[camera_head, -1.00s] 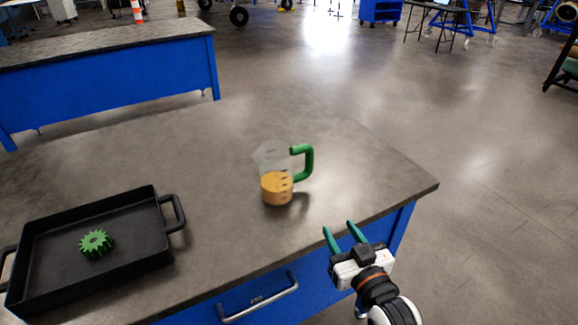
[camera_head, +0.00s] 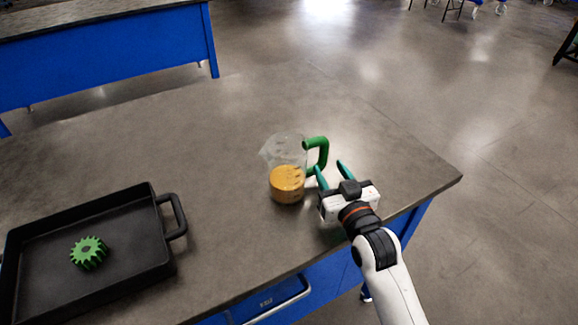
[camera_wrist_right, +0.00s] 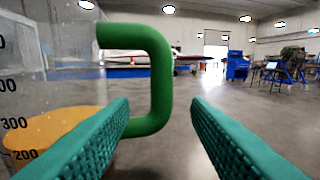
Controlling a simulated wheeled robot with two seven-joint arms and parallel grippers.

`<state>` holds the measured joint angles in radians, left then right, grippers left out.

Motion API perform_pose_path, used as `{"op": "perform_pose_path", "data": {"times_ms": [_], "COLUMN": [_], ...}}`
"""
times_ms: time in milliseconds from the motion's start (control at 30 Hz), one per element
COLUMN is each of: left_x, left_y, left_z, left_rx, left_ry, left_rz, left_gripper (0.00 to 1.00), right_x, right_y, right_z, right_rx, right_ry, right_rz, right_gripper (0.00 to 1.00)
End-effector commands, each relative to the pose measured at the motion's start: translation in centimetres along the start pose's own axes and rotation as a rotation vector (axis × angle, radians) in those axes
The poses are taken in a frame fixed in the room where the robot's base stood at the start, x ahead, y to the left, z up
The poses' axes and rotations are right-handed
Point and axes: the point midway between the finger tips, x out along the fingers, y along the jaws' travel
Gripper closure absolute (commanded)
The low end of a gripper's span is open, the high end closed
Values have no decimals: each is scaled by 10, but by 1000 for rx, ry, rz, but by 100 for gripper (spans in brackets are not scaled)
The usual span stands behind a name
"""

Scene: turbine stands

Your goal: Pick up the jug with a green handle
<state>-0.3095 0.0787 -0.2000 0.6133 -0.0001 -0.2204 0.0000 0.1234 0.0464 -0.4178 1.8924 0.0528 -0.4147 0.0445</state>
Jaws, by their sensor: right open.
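The clear jug (camera_head: 287,172) with orange contents stands upright on the grey table, its green handle (camera_head: 322,152) on the right side. My right gripper (camera_head: 331,172) is open, with teal fingers pointing towards the handle and close in front of it. In the right wrist view the handle (camera_wrist_right: 160,80) shows between and beyond the open fingers (camera_wrist_right: 160,125), nearer the left finger, which overlaps the handle's lower end. The jug wall with its printed scale (camera_wrist_right: 40,90) fills the left of that view. I cannot tell whether finger and handle touch. My left gripper is not in view.
A black tray (camera_head: 172,240) with a green gear (camera_head: 89,252) lies at the left of the table (camera_head: 200,130). The table's right corner is clear. A second blue bench (camera_head: 110,60) stands behind, with open floor to the right.

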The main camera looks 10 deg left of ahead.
Motion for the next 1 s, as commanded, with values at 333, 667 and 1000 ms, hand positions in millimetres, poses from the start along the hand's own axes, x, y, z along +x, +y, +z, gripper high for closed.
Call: {"op": "perform_pose_path", "data": {"times_ms": [333, 667, 1000], "left_x": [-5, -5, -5], "left_y": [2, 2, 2], "left_z": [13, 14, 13], "left_rx": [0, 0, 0], "left_ry": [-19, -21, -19], "left_rz": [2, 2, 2], "left_gripper": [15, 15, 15], "right_x": [43, 54, 53], "right_y": [-2, -1, -2], "right_z": [6, 5, 5], "right_rx": [-1, 0, -1], "right_ry": [-1, 0, 0], "right_rz": [0, 0, 0], "right_gripper": [56, 56, 100]}}
